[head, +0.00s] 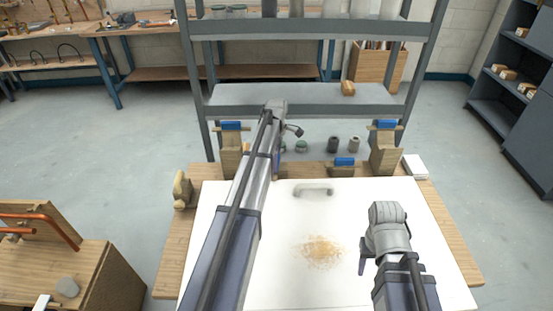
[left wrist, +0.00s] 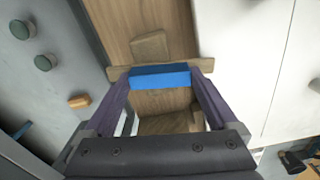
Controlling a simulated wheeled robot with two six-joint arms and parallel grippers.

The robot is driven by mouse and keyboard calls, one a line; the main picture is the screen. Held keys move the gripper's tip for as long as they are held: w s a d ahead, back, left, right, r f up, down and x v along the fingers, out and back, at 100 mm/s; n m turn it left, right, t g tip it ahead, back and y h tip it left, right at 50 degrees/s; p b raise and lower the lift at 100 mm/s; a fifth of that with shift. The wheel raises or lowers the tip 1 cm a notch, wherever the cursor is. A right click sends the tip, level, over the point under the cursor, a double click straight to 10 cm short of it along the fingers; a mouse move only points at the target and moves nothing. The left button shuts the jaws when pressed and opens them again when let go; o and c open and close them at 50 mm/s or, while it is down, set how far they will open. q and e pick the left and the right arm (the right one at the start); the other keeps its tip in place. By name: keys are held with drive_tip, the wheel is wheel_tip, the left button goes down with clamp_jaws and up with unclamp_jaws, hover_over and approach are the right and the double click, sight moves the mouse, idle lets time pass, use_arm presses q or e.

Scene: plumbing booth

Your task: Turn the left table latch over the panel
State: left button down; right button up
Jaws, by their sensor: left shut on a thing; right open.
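The white panel (head: 290,230) lies on the wooden table (head: 172,255), and its edge shows in the left wrist view (left wrist: 235,60). My left gripper (left wrist: 163,80) is shut on the blue grip (left wrist: 160,76) of a wooden latch bar (left wrist: 203,65). The bar lies across the wooden rail, its right end at the panel's edge; I cannot tell how far it overlaps. In the head view my left arm hides most of this latch. Another blue-topped latch (head: 344,162) sits on the back rail to the right. My right gripper (head: 388,212) is open above the panel's right part.
Two blue-topped wooden posts (head: 230,148) (head: 385,148) stand at the table's back. A grey handle (head: 313,190) and a brown dust patch (head: 321,250) are on the panel. A grey shelf rack (head: 300,97) stands behind. Copper pipes (head: 40,218) are on a bench at left.

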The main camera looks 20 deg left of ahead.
use_arm(q)
drive_tip(key=shift+n, duration=0.4)
unclamp_jaws()
drive_tip(key=shift+r, duration=0.1)
wheel_tip(320, 180, up, 8)
drive_tip(key=p, duration=0.8)
use_arm(e)
wheel_tip(320, 180, up, 8)
use_arm(q)
drive_tip(key=shift+f, duration=0.2)
use_arm(e)
drive_tip(key=shift+f, duration=0.15)
